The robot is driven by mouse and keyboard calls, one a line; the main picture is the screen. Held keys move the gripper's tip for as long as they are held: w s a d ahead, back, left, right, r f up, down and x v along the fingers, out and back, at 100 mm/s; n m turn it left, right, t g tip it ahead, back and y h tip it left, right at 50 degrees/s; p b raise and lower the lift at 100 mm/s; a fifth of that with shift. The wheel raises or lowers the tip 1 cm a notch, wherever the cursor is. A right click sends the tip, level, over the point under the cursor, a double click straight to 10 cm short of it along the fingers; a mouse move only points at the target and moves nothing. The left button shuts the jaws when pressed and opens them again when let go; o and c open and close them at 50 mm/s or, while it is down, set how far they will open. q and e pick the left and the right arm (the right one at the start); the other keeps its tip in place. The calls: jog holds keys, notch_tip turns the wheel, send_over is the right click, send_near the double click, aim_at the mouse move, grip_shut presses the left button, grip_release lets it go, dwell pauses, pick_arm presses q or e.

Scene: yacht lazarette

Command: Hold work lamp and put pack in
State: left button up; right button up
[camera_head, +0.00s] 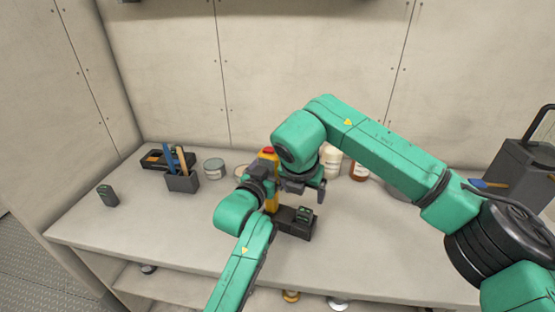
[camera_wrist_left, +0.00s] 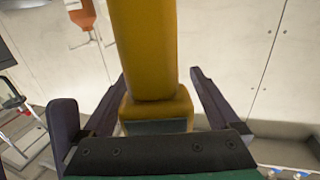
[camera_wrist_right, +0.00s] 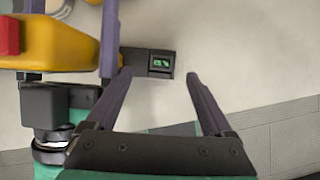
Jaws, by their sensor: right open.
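The yellow work lamp (camera_head: 269,199) with a red top stands on the table. My left gripper (camera_head: 265,187) is around its body; in the left wrist view the lamp (camera_wrist_left: 146,50) is between the spread fingers, with a gap at the right finger. A second dark pack (camera_head: 107,196) stands alone at the table's left.
A dark holder (camera_head: 183,184) with tools, a shallow tray (camera_head: 155,160) and a grey tin (camera_head: 214,169) stand at the back left. Bottles (camera_head: 359,171) stand behind my right arm. A grey container (camera_head: 522,165) is at far right. The front left of the table (camera_head: 150,225) is clear.

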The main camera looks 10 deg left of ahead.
pick_arm(q)
jog(key=v, duration=1.1)
jog(key=shift+s+a, duration=0.25)
jog(key=s+a+r+p, duration=0.2)
jog(key=s+p, duration=0.1)
jog(key=s, duration=0.4)
dwell(0.4)
jog(key=shift+w, duration=0.15)
